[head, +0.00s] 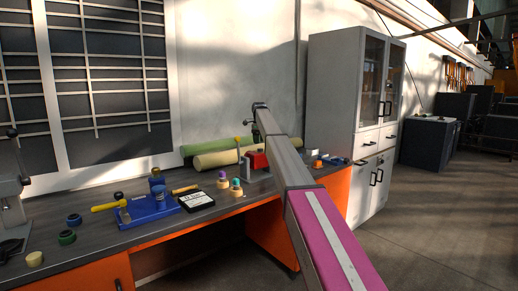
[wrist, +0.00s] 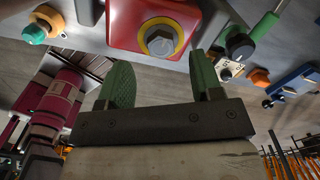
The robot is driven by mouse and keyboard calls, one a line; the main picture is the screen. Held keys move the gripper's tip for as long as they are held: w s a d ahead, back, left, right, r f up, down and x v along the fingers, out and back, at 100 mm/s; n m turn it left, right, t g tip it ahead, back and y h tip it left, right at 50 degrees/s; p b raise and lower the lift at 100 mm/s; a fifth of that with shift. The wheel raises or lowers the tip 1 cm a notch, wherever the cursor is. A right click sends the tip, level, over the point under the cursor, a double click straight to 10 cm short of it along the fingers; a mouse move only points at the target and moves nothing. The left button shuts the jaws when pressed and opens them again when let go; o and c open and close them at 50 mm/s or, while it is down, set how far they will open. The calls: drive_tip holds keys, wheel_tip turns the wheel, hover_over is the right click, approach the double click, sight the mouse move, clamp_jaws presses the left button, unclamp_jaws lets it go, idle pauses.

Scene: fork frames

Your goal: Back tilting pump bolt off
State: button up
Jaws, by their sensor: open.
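The red pump body (head: 258,161) stands on the bench in the head view, partly hidden by my arm. In the wrist view its red face (wrist: 124,30) fills the top middle. A grey hex-headed bolt (wrist: 161,41) sits in a yellow ring on that face. My gripper (wrist: 160,76) is open, its two green fingers apart and nothing between them. The bolt head appears beyond the gap between the fingertips, with no visible contact. In the head view the fingers cannot be made out clearly.
The bench (head: 120,232) also holds a blue fixture (head: 150,208) with a yellow handle, a black-and-white panel (head: 196,201), coloured knobs and rolled tubes (head: 218,158). A grey cabinet (head: 333,90) stands to the right. In the wrist view an orange-and-teal knob (wrist: 40,27) is at upper left.

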sight(260, 150)
drive_tip(key=shift+f, duration=2.35)
drive_tip(key=c, duration=0.9)
drive_tip(key=shift+c, duration=0.2)
drive_tip(key=shift+n, duration=0.3)
